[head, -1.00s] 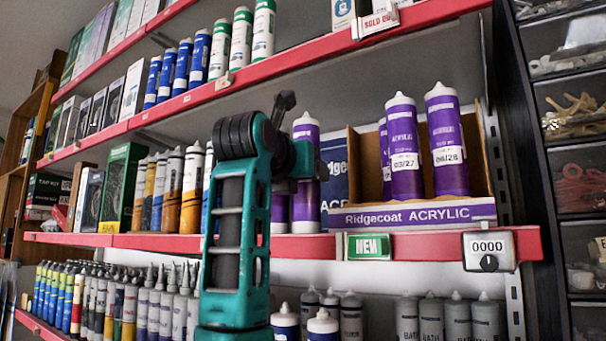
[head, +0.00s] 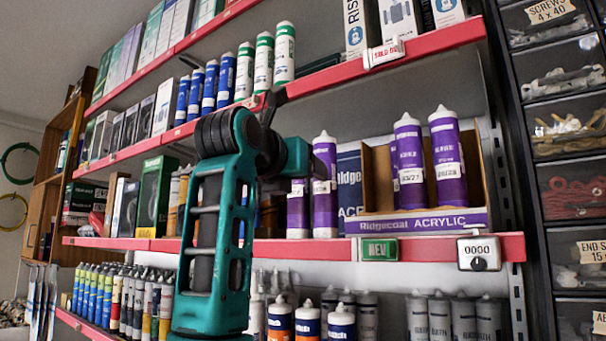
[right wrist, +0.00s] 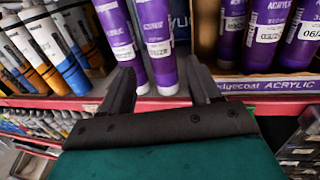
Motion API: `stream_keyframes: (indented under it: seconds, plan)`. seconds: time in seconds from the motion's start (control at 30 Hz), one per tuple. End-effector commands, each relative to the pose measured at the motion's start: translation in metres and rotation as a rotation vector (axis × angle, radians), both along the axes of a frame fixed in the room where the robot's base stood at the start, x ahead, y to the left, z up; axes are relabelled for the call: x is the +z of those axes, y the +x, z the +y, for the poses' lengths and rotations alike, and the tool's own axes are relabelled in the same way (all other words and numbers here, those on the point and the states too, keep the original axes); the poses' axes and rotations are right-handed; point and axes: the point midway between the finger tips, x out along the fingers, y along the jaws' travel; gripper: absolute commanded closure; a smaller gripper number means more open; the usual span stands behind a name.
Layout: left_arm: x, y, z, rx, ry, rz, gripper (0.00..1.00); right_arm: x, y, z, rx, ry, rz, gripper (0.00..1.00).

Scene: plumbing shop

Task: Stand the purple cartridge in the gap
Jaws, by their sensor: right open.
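Two purple cartridges stand on the middle red shelf, left of the display box: a front one (head: 325,190) and one beside it (head: 298,212). Both also show in the right wrist view, the labelled one (right wrist: 157,45) and its left neighbour (right wrist: 117,35). The cardboard box marked Ridgecoat ACRYLIC (head: 420,222) holds more purple cartridges (head: 447,150), with open room at its left. My right gripper (right wrist: 159,78) is open and faces the two loose cartridges. The labelled one appears between its fingers; contact cannot be told. In the head view my wrist hides the fingers. My left gripper is not in view.
Orange and blue tubes (right wrist: 45,45) stand left of the gripper. Grey tubes (head: 440,315) stand below. Drawer bins (head: 565,130) rise at the right. A shelf overhangs above.

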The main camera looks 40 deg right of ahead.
Motion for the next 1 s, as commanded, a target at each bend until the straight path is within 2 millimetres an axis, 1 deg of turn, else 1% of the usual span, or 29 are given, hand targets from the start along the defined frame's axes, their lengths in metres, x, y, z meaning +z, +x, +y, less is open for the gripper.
stream_keyframes:
  seconds: [0.5, 0.57, 0.63, 0.67, 0.77, 0.83, 0.93, 0.97, 1.0]
  plan:
    - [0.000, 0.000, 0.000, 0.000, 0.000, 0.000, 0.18, 0.000, -0.001, 0.003, -0.006, 0.000, 0.000, 0.38]
    - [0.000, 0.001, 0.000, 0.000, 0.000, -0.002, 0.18, -0.002, 0.000, 0.003, -0.012, -0.006, 0.005, 0.38]
    - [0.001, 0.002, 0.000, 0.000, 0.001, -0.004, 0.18, -0.010, 0.004, 0.000, -0.037, -0.030, 0.024, 0.38]
    - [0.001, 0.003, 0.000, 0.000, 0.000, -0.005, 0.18, -0.015, 0.006, -0.002, -0.056, -0.049, 0.037, 0.38]
    - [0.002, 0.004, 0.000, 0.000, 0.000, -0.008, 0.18, -0.040, 0.015, -0.009, -0.144, -0.155, 0.105, 0.38]
    - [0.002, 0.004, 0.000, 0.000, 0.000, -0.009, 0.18, -0.063, 0.022, -0.013, -0.222, -0.269, 0.175, 0.38]
    - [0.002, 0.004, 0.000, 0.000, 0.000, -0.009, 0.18, -0.094, 0.032, -0.009, -0.319, -0.463, 0.288, 0.38]
    - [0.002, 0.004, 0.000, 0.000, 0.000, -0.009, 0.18, -0.104, 0.035, -0.007, -0.342, -0.525, 0.324, 0.38]
    - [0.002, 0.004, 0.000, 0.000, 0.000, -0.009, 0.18, -0.117, 0.039, -0.003, -0.369, -0.607, 0.373, 0.38]
